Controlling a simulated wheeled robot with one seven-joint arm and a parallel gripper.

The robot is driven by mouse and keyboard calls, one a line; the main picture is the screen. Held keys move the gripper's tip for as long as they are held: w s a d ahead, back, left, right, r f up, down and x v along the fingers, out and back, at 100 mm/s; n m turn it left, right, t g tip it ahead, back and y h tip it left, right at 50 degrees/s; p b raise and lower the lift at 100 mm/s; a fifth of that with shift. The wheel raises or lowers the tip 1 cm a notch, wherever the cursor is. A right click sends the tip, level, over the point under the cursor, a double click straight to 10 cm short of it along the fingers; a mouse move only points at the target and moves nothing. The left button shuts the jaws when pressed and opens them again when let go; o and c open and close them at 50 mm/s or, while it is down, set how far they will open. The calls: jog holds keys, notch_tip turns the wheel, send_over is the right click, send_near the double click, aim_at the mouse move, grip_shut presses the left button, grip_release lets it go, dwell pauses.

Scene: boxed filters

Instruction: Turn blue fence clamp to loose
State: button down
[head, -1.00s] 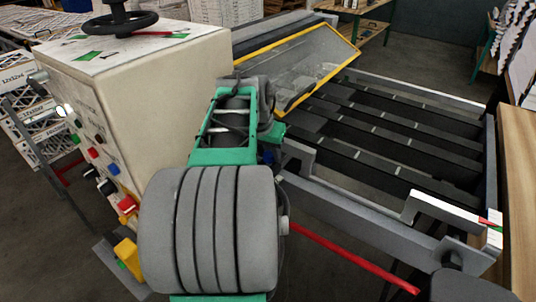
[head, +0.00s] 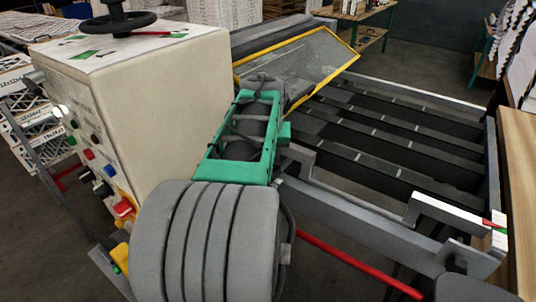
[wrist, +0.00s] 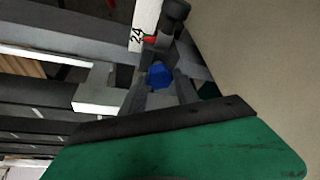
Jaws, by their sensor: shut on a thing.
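The blue fence clamp (wrist: 160,74) shows in the wrist view as a small blue knob, just above the dark edge of my green wrist part. My gripper (wrist: 161,88) is shut on the blue fence clamp, with its grey fingers on either side of it. The clamp sits by a grey rail, below a white scale strip (wrist: 145,30) marked 24 with a red pointer. In the head view my grey and green arm covers the clamp and the gripper, so the clamp's turned position cannot be told there.
A cream control cabinet (head: 140,95) with buttons and a black handwheel (head: 118,21) stands left of my arm. A yellow-framed clear guard (head: 300,65) is behind the arm. The slatted bed (head: 390,130) lies right, with a red bar (head: 360,265) low in front.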

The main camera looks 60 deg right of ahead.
jog(key=c, duration=0.9)
grip_release()
jog(key=v, duration=0.7)
jog(key=shift+a+r, duration=0.15)
jog(key=shift+r, duration=0.2)
